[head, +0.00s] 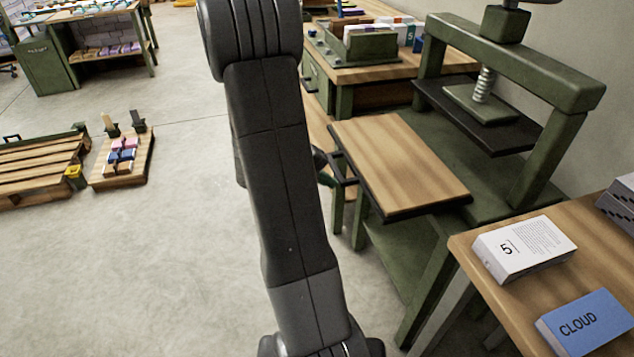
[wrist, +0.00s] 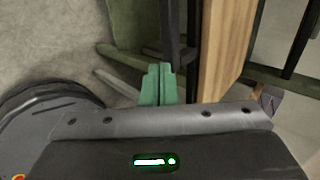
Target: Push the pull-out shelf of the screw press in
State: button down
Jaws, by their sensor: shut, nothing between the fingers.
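The pull-out shelf (head: 400,160) is a wooden board with a dark frame, sticking out from the green screw press (head: 520,60) toward the left. Its dark handle bar (head: 343,168) runs along the left edge. In the wrist view the shelf's wood (wrist: 222,45) stands right of the fingers, and the dark bar (wrist: 169,30) reaches the fingertips. My gripper (wrist: 158,72) has green fingers, shut and empty, close to this bar; I cannot tell whether they touch. In the head view my arm mostly hides the gripper, with a bit showing (head: 326,178) beside the handle.
A wooden table (head: 590,225) at the lower right holds a white book block (head: 523,248) and a blue CLOUD block (head: 587,320). A workbench (head: 375,72) stands behind the shelf. Pallets (head: 38,165) lie at the left. The floor (head: 190,230) left of my arm is clear.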

aim_at(404, 164)
jog(key=shift+d, duration=0.15)
jog(key=w+d+p, duration=0.2)
jog(key=d, duration=0.6)
jog(key=w+d+p, duration=0.2)
jog(key=w+d, duration=0.1)
jog(key=d, duration=0.4)
jog(key=w+d+p, duration=0.2)
jog(key=d, duration=0.6)
jog(key=shift+w+d, duration=0.3)
jog(key=shift+d, duration=0.05)
jog(key=shift+w+d+r, duration=0.1)
jog(key=shift+w+d, duration=0.05)
jog(key=shift+d, duration=0.1)
jog(key=shift+a+r, duration=0.1)
jog(key=shift+a, duration=0.25)
jog(key=a, duration=0.1)
jog(key=s+a+p, duration=0.1)
jog(key=a, duration=0.1)
jog(key=shift+a, duration=0.1)
jog(key=p+v, duration=0.1)
jog(key=v, duration=0.9)
jog(key=shift+s+a, duration=0.1)
jog(key=shift+s, duration=0.05)
